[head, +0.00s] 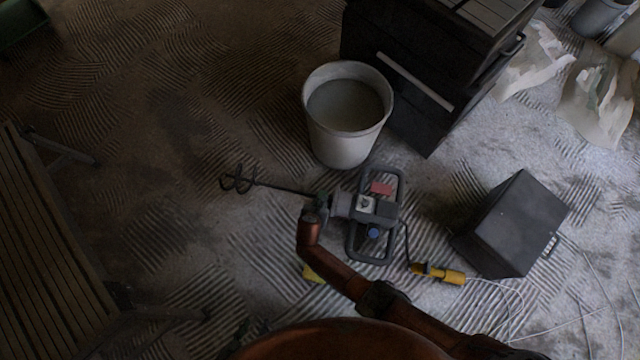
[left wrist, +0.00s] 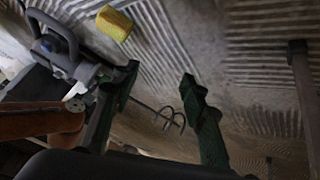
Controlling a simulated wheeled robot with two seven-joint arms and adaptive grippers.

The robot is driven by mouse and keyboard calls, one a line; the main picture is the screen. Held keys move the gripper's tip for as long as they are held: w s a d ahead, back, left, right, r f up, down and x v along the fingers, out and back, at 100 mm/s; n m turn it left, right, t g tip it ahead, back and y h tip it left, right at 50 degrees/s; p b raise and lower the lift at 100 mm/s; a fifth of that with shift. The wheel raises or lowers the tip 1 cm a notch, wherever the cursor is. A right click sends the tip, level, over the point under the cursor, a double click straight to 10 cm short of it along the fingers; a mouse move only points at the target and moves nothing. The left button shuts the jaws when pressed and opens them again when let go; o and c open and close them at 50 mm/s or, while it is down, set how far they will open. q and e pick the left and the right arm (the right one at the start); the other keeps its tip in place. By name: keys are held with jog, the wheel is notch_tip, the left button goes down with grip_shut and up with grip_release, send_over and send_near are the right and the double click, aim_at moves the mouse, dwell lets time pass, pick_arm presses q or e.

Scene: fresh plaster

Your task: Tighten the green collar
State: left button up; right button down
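A grey mixer drill (head: 374,207) lies on the floor, its shaft and paddle (head: 238,180) pointing left. A small dark green patch, seemingly the green collar (head: 322,199), shows at its nose where the shaft begins. My left gripper (head: 315,209) is right at that nose and partly covers it. In the left wrist view its two dark green fingers (left wrist: 159,74) stand wide apart, with floor and the paddle (left wrist: 174,120) seen between them. The drill (left wrist: 62,47) is left of the fingers; the collar cannot be made out behind the left finger. My right gripper is not in view.
A bucket of grey mix (head: 346,106) stands just behind the drill. A dark drawer chest (head: 425,75) is beyond it, and a dark box (head: 515,222) is at right. A yellow sponge (head: 313,274), a yellow connector (head: 438,273) and cables lie nearby. A slatted bench (head: 45,250) is left.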

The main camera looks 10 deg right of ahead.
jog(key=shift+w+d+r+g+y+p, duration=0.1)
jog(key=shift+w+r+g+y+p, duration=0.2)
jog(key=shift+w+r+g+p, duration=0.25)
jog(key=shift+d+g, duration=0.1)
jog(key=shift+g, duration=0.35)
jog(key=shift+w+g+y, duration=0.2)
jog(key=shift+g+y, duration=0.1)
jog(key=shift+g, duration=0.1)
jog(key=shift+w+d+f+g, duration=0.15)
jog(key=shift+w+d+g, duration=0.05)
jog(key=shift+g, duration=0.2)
pick_arm(q)
jog(key=shift+s+d+r+g+b, duration=0.1)
jog(key=shift+d+r+g+b, duration=0.2)
jog(key=shift+r+b, duration=0.25)
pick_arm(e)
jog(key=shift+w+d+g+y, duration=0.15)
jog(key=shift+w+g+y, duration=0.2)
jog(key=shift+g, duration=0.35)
pick_arm(q)
jog(key=shift+a, duration=0.1)
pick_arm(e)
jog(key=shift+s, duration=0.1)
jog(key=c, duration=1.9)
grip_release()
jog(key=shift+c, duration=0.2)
